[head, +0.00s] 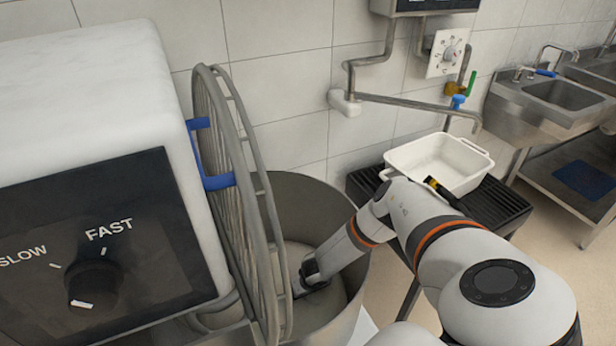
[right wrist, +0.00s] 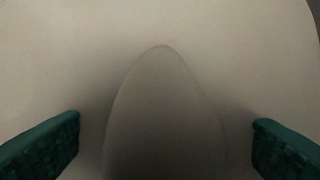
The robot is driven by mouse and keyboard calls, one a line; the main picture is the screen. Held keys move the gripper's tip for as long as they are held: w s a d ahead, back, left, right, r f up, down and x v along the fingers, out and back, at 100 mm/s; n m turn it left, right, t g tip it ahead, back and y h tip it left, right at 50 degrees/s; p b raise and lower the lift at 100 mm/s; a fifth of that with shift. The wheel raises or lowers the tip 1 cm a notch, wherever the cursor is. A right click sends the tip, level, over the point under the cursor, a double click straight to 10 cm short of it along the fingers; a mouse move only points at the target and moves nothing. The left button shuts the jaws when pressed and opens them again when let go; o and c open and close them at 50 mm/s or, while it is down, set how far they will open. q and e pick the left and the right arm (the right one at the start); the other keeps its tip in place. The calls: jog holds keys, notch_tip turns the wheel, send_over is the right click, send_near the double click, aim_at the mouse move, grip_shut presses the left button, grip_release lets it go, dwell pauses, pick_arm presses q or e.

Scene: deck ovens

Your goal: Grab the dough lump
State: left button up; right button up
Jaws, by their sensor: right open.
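My right arm reaches down into the metal mixer bowl (head: 352,290) in the head view, and its wrist end is low inside the bowl. In the right wrist view my right gripper (right wrist: 166,140) is open, with one green finger on each side. A smooth, pale, pointed lump (right wrist: 163,110), which looks like the dough lump, rises between the fingers. Gaps show on both sides, so neither finger visibly touches it. A broad pale surface (right wrist: 60,50) lies behind it; I cannot tell whether this is dough or bowl. The fingertips are hidden in the head view. My left gripper is not in view.
The mixer's wire guard (head: 235,160) stands upright along the bowl's left side, close to my right arm. The white mixer housing (head: 90,90) fills the left. A white tub (head: 440,160) sits on a dark slatted stand (head: 500,207) behind my arm. Steel sinks (head: 545,110) are at the far right.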

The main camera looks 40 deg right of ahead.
jog(key=shift+f, duration=0.15)
jog(key=c, duration=1.3)
jog(key=shift+r, duration=0.65)
notch_tip(320, 180, up, 35)
jog(key=p, duration=2.2)
jog(key=shift+r, duration=0.15)
